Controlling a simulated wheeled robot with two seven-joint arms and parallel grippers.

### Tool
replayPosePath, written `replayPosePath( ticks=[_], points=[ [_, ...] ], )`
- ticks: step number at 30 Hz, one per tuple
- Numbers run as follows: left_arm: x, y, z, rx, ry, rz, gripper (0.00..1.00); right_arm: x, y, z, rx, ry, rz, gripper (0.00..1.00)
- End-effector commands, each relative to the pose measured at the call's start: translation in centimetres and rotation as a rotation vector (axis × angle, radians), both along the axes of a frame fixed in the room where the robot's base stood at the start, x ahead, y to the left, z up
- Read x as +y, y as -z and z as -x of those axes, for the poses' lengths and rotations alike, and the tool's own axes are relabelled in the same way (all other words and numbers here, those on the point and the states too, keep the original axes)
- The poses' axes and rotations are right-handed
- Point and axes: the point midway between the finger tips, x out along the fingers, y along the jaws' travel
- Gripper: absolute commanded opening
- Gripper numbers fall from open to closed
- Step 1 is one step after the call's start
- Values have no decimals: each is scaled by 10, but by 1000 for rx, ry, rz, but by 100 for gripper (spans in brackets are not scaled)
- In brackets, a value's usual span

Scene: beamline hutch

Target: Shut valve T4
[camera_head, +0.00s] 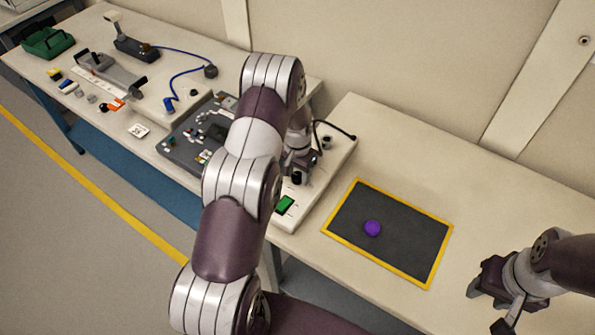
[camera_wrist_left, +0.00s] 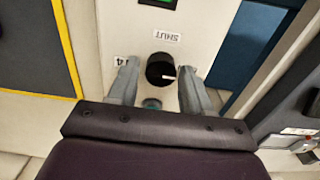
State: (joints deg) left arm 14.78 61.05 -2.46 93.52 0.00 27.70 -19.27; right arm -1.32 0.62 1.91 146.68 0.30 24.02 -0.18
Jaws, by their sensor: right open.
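Valve T4 is a black round knob (camera_wrist_left: 160,70) with a white pointer mark, on a pale panel (camera_wrist_left: 112,30). In the left wrist view the pointer faces right, while the SHUT label (camera_wrist_left: 167,37) lies above the knob. The T4 label (camera_wrist_left: 122,61) is partly hidden by a finger. My left gripper (camera_wrist_left: 158,80) is open, one finger on each side of the knob, with small gaps showing. In the head view my left gripper (camera_head: 298,162) is over the panel, partly hidden by my arm. My right gripper (camera_head: 488,302) is open and empty at the lower right.
A green indicator (camera_head: 285,205) is on the panel's front. A grey board (camera_head: 178,150) and several tools crowd the left bench. The right table is otherwise mostly clear.

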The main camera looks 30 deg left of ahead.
Motion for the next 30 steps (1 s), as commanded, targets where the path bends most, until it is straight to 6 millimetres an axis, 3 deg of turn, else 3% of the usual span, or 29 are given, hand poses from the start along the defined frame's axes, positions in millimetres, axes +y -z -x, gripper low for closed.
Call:
replayPosePath(
  ticks=[1,3,4,17,30],
  points=[
    [0,0,0,0,0,0,32,0,0,0,0,0,0,43],
    [0,0,0,0,0,0,9,0,0,0,0,0,0,43],
    [0,0,0,0,0,0,5,0,0,0,0,0,0,43],
    [0,0,0,2,-79,0,5,0,4,0,0,0,0,43],
    [0,0,0,3,-453,0,5,0,15,0,0,0,0,43]
  ],
)
